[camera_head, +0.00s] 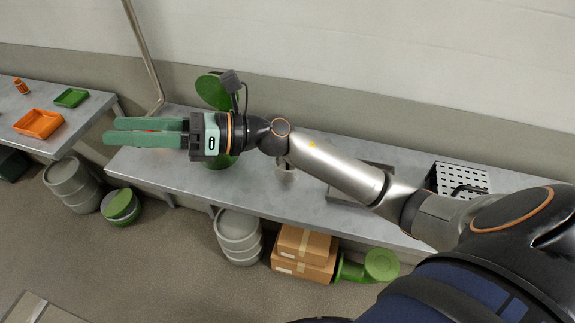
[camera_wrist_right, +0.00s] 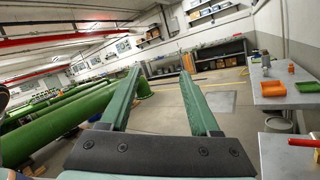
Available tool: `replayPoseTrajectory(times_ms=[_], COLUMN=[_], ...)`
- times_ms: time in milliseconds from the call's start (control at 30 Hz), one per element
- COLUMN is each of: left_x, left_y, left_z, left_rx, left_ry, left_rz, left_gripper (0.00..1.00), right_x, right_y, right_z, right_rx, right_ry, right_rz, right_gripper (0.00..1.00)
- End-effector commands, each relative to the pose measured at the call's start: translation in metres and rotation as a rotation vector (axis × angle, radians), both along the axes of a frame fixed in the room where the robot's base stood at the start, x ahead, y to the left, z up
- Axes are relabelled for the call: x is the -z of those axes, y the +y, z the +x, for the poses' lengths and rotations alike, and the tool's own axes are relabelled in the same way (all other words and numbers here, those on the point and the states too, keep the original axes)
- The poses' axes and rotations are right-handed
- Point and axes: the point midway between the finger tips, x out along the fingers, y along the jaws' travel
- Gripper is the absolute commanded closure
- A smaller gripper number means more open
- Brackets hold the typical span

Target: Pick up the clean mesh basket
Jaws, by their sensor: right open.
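A perforated metal basket (camera_head: 461,178), the only mesh-like container I see, sits on the long grey bench at the right of the head view. A dark handle-like shape shows at its front, and my arm partly hides the area below it. I cannot tell whether it is clean. My right gripper (camera_head: 110,131) is open and empty above the bench's left end, far to the left of the basket. Its two green fingers also show apart in the right wrist view (camera_wrist_right: 160,74), with no basket between them. My left gripper is not in view.
The long bench (camera_head: 240,192) also holds a green flanged part (camera_head: 214,90) behind my gripper and a shallow grey tray (camera_head: 345,197) partly behind my arm. A left bench carries an orange tray (camera_head: 39,123) and a green tray (camera_head: 71,97). Kegs and cardboard boxes (camera_head: 303,254) stand below.

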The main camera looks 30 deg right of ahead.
Motion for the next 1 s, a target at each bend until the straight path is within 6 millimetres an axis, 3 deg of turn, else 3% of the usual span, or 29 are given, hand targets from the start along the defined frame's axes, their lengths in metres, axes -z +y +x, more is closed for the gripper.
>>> replayPoseTrajectory(times_ms=[67,167,267,400,600,700,867,1000], left_x=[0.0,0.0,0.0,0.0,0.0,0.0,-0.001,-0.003], left_y=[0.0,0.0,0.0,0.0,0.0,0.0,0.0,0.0], left_z=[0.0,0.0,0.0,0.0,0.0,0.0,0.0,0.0], left_rx=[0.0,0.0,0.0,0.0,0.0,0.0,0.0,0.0], left_ry=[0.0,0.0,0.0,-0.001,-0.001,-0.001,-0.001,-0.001], left_rz=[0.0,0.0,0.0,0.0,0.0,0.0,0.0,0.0], left_gripper=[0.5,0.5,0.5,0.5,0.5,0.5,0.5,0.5], right_x=[0.021,0.059,0.095,0.129,0.128,0.119,0.119,0.143], right_y=[0.007,-0.001,-0.033,-0.109,-0.221,-0.255,-0.278,-0.279], right_z=[-0.004,-0.005,0.003,0.02,0.03,0.029,0.025,0.024], right_rx=[-0.083,-0.197,-0.309,-0.47,-0.657,-0.714,-0.758,-0.766], right_ry=[-0.158,-0.321,-0.441,-0.511,-0.432,-0.373,-0.322,-0.317], right_rz=[-0.238,-0.546,-0.857,-1.277,-1.7,-1.808,-1.874,-1.875], right_gripper=[0.37,0.37,0.37,0.37,0.37,0.37,0.37,0.37])
